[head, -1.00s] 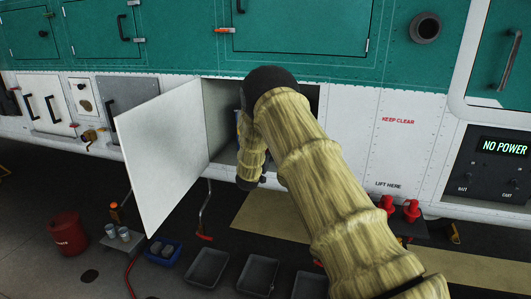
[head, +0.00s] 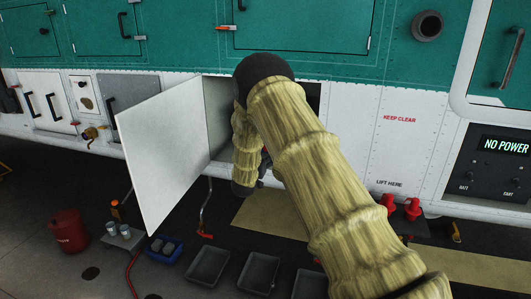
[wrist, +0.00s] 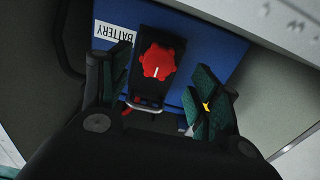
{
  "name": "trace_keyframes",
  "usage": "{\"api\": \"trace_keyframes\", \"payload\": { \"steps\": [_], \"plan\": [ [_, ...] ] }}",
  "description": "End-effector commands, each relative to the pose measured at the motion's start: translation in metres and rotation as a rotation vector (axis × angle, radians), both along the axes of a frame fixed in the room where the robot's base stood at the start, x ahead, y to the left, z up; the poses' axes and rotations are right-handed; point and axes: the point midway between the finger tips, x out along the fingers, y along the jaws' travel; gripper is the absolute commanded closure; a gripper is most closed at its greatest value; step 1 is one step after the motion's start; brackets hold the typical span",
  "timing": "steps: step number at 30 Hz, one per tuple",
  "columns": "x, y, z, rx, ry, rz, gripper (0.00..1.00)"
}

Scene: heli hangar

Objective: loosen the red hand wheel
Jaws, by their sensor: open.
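The red hand wheel (wrist: 158,61) shows in the wrist view, a lobed knob with a white mark on its lower edge. It sits on a dark fitting (wrist: 147,98) on the blue battery (wrist: 212,47), whose label reads BATTERY upside down. My gripper (wrist: 162,88) is open, its two green-padded fingers apart, one to the left and one to the right of the wheel in the picture. I see no contact with the wheel. In the head view my arm covers the compartment opening (head: 218,112), and the wheel and fingertips are hidden there.
The open white door (head: 163,150) stands left of my arm. The compartment's pale walls are close around the battery. Below are grey trays (head: 208,267), a blue bin (head: 163,250), a red bucket (head: 68,232) and red knobs (head: 412,209) at the right.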

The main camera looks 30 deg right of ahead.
Motion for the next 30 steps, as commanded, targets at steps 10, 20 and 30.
{"api": "trace_keyframes", "payload": {
  "steps": [10, 20, 30],
  "plan": [
    [-0.036, 0.044, 0.0, 0.001, 0.002, 0.003, 0.38],
    [-0.046, 0.055, -0.001, 0.001, 0.0, 0.0, 0.38],
    [-0.046, 0.055, -0.001, 0.001, 0.001, 0.001, 0.38]
  ]
}}
